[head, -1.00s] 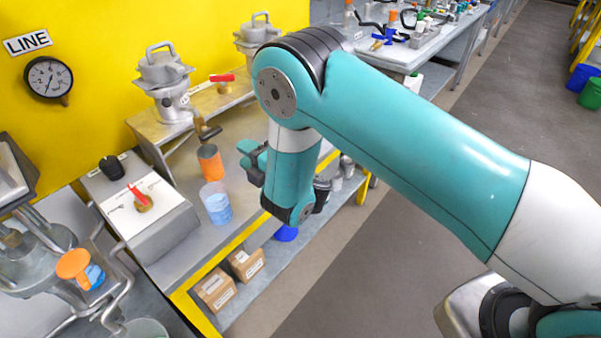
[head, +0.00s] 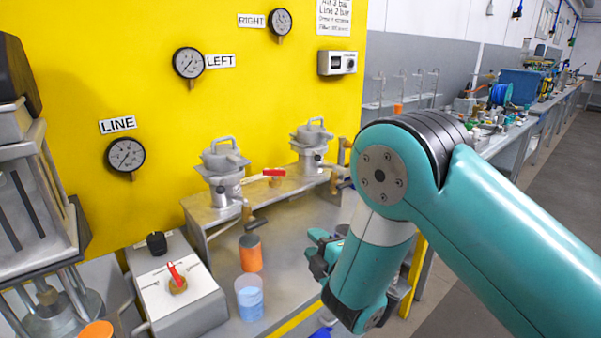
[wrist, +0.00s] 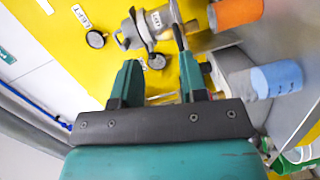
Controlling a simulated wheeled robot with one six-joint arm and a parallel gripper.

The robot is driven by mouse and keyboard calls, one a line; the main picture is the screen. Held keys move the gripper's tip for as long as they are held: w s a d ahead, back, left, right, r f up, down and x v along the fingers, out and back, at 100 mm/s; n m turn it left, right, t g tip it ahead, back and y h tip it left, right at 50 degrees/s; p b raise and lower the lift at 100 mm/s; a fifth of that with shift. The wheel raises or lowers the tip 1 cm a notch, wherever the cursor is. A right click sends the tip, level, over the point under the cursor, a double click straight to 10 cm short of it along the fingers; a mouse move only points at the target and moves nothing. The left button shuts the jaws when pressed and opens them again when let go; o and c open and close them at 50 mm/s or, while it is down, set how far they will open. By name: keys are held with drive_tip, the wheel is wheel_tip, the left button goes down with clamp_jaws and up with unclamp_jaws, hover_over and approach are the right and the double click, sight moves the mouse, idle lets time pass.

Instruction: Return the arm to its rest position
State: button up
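My arm, teal and grey, is folded with the elbow high on the right in the head view. My gripper (head: 318,254) hangs at the right end of the steel bench, to the right of an orange cup and a blue-filled beaker, touching neither. In the wrist view my gripper (wrist: 158,75) has its two teal fingers wide apart with nothing between them. The fingers point toward the yellow panel (wrist: 75,20).
The orange cup (head: 250,253) and blue-filled beaker (head: 249,298) stand on the bench (head: 290,225). Two metal agitators (head: 222,170) (head: 312,145) stand on a raised shelf behind. A control box (head: 178,290) with a red lever is at left. The grey floor at right is open.

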drive_tip(key=s+d+r+m+g+h, duration=0.2)
drive_tip(key=d+r+m+g+h, duration=0.2)
drive_tip(key=d+r+m+h, duration=0.55)
drive_tip(key=s+r+m+g+y, duration=0.1)
drive_tip(key=s+r+g, duration=0.1)
drive_tip(key=s, duration=0.7)
drive_tip(key=s+d+r+m+g+y, duration=0.1)
drive_tip(key=s+g, duration=0.4)
drive_tip(key=s, duration=0.5)
drive_tip(key=s+d+r+m+g+y, duration=0.1)
drive_tip(key=s+r+m+g+y, duration=0.1)
drive_tip(key=s, duration=0.8)
drive_tip(key=shift+s+r+m+g+y, duration=0.2)
drive_tip(key=shift+r+m+g+y, duration=0.3)
drive_tip(key=shift+m+g, duration=0.4)
